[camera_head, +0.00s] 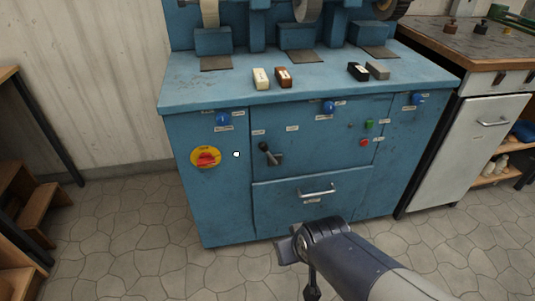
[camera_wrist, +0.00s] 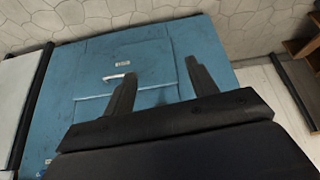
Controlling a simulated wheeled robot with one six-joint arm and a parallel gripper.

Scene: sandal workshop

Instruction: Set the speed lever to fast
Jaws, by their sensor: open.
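The speed lever (camera_head: 270,153) is a dark lever with a round black knob on the front of the blue machine (camera_head: 220,180). Its knob points up and to the left from its pivot. Small white labels sit above it, too small to read. My gripper (camera_wrist: 160,68) is open and empty in the wrist view, with its two dark fingers apart in front of the machine. The wrist view is turned, with the floor at the top. I cannot make out the lever there. In the head view my arm comes from the lower right, below the lever, not touching it.
A red and yellow switch (camera_head: 206,157) is left of the lever. Green (camera_head: 369,124) and red (camera_head: 364,142) buttons are to its right. A drawer handle (camera_head: 318,191) sticks out below. Blocks (camera_head: 283,77) lie on the top. A bench (camera_head: 480,45) stands at right.

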